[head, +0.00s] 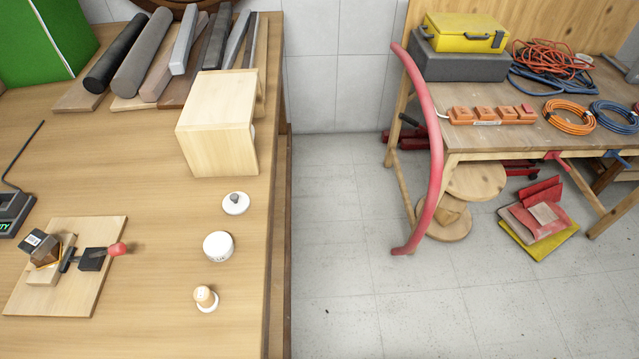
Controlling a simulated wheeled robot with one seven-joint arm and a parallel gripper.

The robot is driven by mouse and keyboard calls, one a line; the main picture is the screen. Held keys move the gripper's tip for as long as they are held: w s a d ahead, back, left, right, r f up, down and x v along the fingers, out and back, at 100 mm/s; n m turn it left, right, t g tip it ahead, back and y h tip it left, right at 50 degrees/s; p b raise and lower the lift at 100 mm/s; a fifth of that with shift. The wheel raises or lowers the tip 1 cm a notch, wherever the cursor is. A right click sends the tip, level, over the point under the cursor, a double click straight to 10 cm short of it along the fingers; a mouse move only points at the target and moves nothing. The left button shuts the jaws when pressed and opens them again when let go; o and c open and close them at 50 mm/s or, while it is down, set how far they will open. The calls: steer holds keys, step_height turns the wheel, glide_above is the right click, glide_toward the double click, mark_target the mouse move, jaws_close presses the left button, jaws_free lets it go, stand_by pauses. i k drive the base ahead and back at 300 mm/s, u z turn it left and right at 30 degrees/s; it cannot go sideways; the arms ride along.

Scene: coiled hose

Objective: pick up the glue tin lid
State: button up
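A round white disc with a grey knob on top, which looks like the glue tin lid (235,204), lies on the wooden table near its right edge. Just below it in the picture stands a white round tin (217,246) with small dark lettering on its near side. The lid is apart from the tin. My gripper is not in view.
A pale wooden box (217,130) stands behind the lid. A wooden peg on a white base (205,297) stands nearer. A board with a clamp (75,290) lies left. The table between is clear. A bench (480,140) and a red curved tube (428,150) stand right.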

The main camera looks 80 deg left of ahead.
mark_target(234, 204)
steer(key=i, duration=1.1)
steer(key=u, duration=2.7)
steer(key=i, duration=1.35)
steer(key=u, duration=1.2)
steer(key=i, duration=0.5)
steer(key=u, duration=1.8)
